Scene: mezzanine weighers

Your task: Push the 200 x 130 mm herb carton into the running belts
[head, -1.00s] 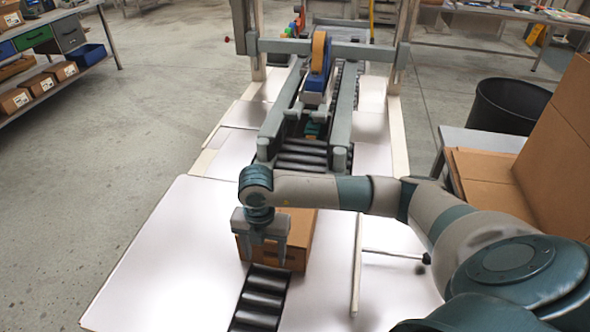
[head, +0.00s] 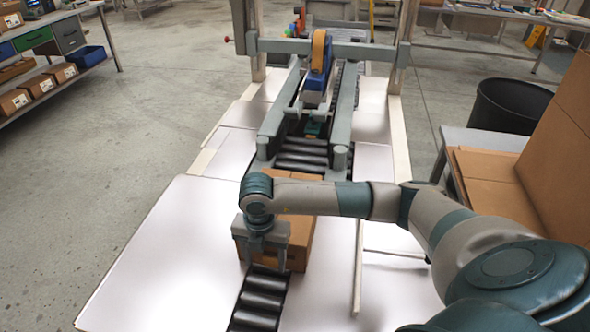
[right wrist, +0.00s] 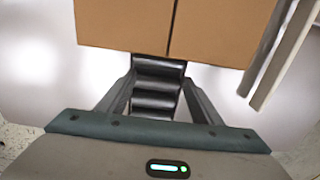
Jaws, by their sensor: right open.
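The brown herb carton (head: 300,240) sits on the roller track in front of the taping machine, partly hidden behind my right arm. My right gripper (head: 264,268) is at the carton's near side, pointing down, open, with nothing between its fingers. In the right wrist view the carton (right wrist: 165,28) fills the top, with the open fingers (right wrist: 157,95) below it and rollers between them. I cannot tell whether the gripper touches the carton. The machine's belts (head: 318,120) lie beyond the carton between two grey side rails. My left gripper is not in view.
Black rollers (head: 260,300) run toward me in front of the carton. A pale guide rail (head: 358,265) stands to its right. An orange and blue tape head (head: 318,65) hangs over the machine's middle. Folded cardboard (head: 485,180) lies on a side table at the right.

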